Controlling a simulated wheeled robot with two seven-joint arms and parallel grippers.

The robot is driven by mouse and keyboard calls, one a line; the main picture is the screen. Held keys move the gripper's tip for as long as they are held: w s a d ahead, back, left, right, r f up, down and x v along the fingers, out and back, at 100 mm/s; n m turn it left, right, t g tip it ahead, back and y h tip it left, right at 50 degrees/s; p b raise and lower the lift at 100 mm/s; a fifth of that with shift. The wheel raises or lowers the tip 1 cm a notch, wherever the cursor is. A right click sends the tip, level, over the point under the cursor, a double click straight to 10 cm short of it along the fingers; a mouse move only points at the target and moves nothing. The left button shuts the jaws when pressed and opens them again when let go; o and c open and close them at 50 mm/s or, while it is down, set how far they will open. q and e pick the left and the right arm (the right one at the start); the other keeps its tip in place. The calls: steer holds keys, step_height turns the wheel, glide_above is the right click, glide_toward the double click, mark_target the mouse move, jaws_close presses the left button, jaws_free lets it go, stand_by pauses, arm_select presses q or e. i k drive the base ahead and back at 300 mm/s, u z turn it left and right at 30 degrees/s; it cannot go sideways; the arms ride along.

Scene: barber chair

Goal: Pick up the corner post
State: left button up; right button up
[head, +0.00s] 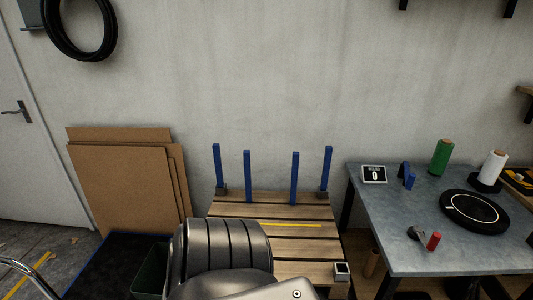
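Several blue corner posts stand upright at the back of a wooden slatted pallet. The outer left post (218,166) and outer right post (326,168) rise from dark brackets at the pallet's rear corners. The inner left post (248,176) and inner right post (295,178) stand between them, with their lower ends over the rear slats; I cannot tell how they are supported. The pallet (295,248) has a yellow stripe across it, and its front left is hidden behind a grey ribbed part of mine. Neither of my grippers shows.
Cardboard sheets (125,185) lean on the wall at left. A dark bin (152,272) stands beside the pallet.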

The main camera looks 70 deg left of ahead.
mark_target(295, 155)
steer(key=u, duration=0.75)
steer(key=i, duration=0.9)
steer(key=u, duration=0.65)
